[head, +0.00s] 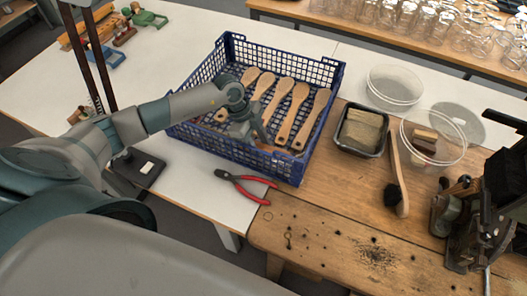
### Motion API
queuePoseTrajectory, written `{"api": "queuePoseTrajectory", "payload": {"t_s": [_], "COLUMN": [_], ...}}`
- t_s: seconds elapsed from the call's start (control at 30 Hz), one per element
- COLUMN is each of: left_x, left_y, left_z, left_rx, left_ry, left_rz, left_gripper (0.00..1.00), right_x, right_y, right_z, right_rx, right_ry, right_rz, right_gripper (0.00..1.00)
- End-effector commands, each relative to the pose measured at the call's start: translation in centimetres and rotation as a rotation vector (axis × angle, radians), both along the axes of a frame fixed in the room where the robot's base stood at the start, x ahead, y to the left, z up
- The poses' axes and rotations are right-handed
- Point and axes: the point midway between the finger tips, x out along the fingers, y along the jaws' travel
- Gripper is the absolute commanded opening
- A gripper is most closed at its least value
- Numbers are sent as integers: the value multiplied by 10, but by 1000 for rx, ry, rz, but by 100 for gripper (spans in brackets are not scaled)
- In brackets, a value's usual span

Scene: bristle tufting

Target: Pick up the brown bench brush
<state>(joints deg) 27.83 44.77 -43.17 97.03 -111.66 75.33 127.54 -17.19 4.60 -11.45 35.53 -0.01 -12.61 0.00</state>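The bench brush (396,178) lies on the wooden bench at the right, with a light brown wooden handle pointing away and dark bristles at its near end. The upper handle lies between a black tray and a clear round dish. My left gripper (254,136) is over the blue crate at the centre-left, well to the left of the brush. Its fingers look apart, and I see nothing held between them. My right gripper is not in view.
The blue crate (298,168) holds several wooden brush blanks. Red-handled pliers (243,184) lie in front of it. The black tray (345,144) holds a tan block. A clear dish (455,155) is right of the brush; a dark metal tool (448,208) stands near its bristles. The bench left of the bristles is clear.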

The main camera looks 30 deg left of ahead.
Motion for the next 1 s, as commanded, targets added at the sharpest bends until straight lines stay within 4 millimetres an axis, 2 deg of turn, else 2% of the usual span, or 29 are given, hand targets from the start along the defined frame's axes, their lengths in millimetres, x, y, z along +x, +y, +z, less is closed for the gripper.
{"api": "queuePoseTrajectory", "payload": {"t_s": [0.07, 0.2, 0.23, 0.67, 0.87, 1.0], "left_x": [0, 0, 0, 1, 1, 1], "left_y": [0, 0, 0, 0, 0, 0], "left_z": [0, 0, 0, 7, 31, 57], "left_rx": [0, 0, 0, 0, -1, 0], "left_ry": [0, 0, 0, -1, -5, -7], "left_rz": [0, 0, 0, 0, -1, -3], "left_gripper": [41, 10, 8, 8, 8, 8], "right_x": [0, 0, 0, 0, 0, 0], "right_y": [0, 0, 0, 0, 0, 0], "right_z": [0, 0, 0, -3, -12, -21], "right_rx": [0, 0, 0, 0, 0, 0], "right_ry": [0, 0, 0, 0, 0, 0], "right_rz": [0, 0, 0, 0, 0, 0], "right_gripper": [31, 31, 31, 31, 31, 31]}}
